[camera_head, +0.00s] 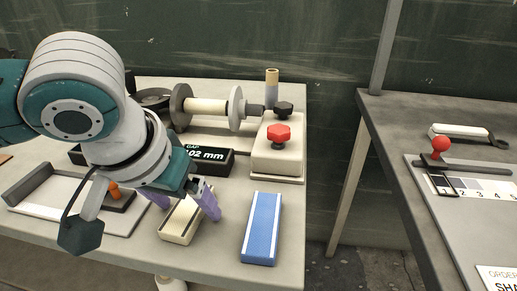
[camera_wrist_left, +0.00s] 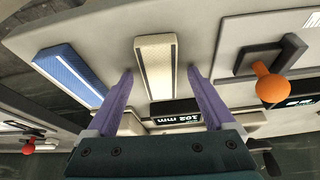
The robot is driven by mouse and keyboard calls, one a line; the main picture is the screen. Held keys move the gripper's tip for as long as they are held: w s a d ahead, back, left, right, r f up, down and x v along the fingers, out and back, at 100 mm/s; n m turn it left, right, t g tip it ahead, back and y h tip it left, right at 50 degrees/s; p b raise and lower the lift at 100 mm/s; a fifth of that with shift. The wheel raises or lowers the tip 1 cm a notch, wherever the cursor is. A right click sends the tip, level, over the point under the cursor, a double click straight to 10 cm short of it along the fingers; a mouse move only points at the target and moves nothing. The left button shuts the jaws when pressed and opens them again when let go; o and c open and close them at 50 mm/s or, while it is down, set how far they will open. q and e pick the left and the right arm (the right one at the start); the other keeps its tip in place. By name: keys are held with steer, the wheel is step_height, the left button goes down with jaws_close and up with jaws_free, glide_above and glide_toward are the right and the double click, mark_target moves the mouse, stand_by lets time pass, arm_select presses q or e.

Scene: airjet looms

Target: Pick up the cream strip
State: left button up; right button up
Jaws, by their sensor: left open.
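The cream strip (camera_head: 179,226) is a short ribbed block lying flat on the left table, near its front. It also shows in the left wrist view (camera_wrist_left: 156,60), where it runs lengthwise between the fingers. My left gripper (camera_head: 186,206) is open, with its purple fingers pointing down over the strip. In the left wrist view the gripper (camera_wrist_left: 159,74) has one fingertip on each side of the strip, with gaps visible, and nothing is held. Whether the fingertips are at the strip's height is hard to tell. My right gripper is not in view.
A blue strip (camera_head: 261,229) lies to the right of the cream strip. Behind are a black display (camera_head: 210,160), a spool (camera_head: 207,107) and a box with a red knob (camera_head: 279,134). A tray with an orange knob (camera_wrist_left: 273,82) is close by. A second table (camera_head: 400,130) stands right.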

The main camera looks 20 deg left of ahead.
arm_select(q)
steer(key=shift+f, duration=0.1)
jaws_close()
stand_by(0.6)
